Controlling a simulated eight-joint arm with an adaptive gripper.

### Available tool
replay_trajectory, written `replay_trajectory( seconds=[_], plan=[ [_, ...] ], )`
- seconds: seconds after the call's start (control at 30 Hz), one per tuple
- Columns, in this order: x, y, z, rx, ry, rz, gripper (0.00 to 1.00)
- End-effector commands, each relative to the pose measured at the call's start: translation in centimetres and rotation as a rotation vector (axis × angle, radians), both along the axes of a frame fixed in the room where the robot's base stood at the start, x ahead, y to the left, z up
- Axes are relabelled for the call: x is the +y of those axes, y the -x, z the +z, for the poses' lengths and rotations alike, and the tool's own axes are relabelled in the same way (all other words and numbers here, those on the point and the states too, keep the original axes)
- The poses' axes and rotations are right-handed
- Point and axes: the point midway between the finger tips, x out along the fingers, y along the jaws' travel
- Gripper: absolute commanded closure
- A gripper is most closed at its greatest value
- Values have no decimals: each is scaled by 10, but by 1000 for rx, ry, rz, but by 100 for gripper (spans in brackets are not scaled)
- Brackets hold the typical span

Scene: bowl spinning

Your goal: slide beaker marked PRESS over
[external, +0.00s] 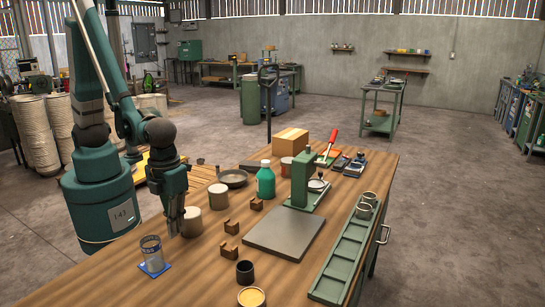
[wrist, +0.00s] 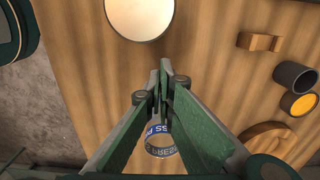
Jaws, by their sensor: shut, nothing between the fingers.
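The clear beaker (external: 152,255) stands upright at the table's near left edge, with a blue patch under it. The closed fingertips also show in the wrist view (wrist: 160,68). The links hide part of the beaker there.
Small wooden blocks (external: 229,251), a dark cup (external: 245,272) and a yellow-filled cup (external: 251,297) stand to the right. A green press (external: 305,185) and grey plate (external: 284,233) are farther right.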

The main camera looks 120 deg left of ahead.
Motion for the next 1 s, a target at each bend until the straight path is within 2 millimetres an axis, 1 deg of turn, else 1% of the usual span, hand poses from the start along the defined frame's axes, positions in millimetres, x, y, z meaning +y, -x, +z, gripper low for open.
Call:
replay_trajectory(
  seconds=[0.03,0.33,0.5,0.7,1.0],
  plan=[
    [0,0,-6,0,0,0,100],
    [0,0,-34,0,0,0,100],
    [-19,0,-32,0,0,-3,100],
    [-33,0,-32,0,0,-2,100],
    [-40,0,-32,0,0,0,100]
  ],
)
